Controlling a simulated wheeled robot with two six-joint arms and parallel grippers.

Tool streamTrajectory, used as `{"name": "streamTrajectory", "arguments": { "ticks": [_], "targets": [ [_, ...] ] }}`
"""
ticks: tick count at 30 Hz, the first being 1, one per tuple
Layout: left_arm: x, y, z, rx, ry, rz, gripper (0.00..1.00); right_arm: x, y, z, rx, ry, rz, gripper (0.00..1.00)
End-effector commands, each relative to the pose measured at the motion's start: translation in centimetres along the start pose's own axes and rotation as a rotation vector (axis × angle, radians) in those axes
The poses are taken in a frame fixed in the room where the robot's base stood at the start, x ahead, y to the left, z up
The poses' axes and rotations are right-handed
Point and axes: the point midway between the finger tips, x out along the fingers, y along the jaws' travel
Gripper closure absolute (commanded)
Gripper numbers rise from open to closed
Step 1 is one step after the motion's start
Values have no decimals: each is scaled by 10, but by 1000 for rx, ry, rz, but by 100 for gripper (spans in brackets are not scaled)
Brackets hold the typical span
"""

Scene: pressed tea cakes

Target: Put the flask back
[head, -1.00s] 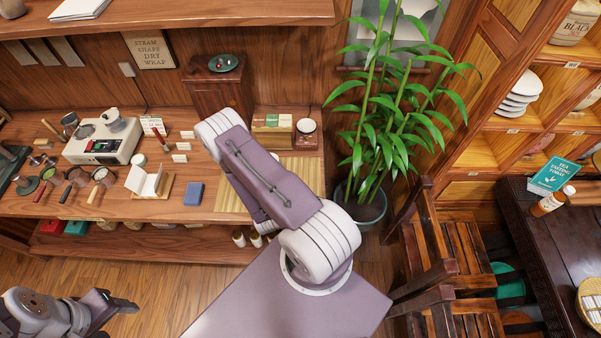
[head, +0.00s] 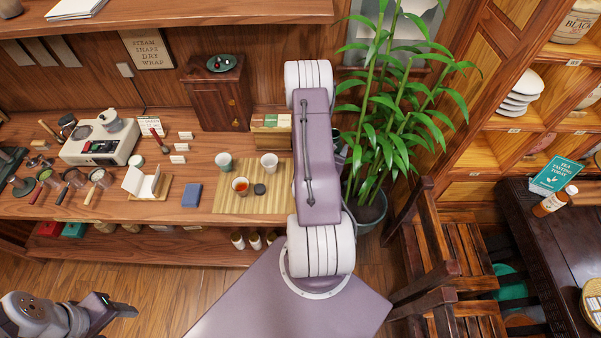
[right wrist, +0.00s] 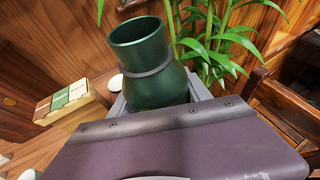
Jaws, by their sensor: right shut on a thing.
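A dark green, shiny flask (right wrist: 152,62) with a wide open mouth and a grey band round its neck fills the middle of the right wrist view. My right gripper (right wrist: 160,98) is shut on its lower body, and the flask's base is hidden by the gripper. In the head view my right arm covers this gripper and most or all of the flask. My left gripper (head: 118,307) is low at the left in the head view, away from the counter; its jaw opening is unclear.
A bamboo mat (head: 226,200) on the counter carries several small cups and a dark round piece. A tea box (head: 270,123) stands behind it, also seen in the right wrist view (right wrist: 66,100). A tall potted plant (head: 385,125) is close right of my right arm. A small cabinet (head: 210,105) stands at the back.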

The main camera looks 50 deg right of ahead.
Motion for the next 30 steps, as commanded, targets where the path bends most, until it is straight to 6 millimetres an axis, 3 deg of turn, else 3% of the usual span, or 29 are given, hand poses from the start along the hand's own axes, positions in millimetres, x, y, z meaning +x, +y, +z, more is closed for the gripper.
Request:
{"name": "streamTrajectory", "arguments": {
  "ticks": [6, 15, 16, 18, 25, 30],
  "targets": [
    [46, -1, 5, 0, 0, 0, 41, 15, 25, -20, 1, -9, 8, 100],
    [100, -2, 10, 0, 0, 0, 41, 25, 50, -29, 2, -7, 8, 100],
    [88, -2, 9, 0, -1, 0, 41, 24, 56, -24, -2, -3, 7, 100],
    [82, -2, 8, 0, 0, 0, 41, 29, 69, -30, -3, -1, 7, 100],
    [74, -1, 8, 0, 0, 0, 41, 47, 106, -47, -1, -2, 5, 100],
    [73, -1, 8, 0, 0, 0, 41, 52, 115, -53, 0, -2, 3, 100]
  ]
}}
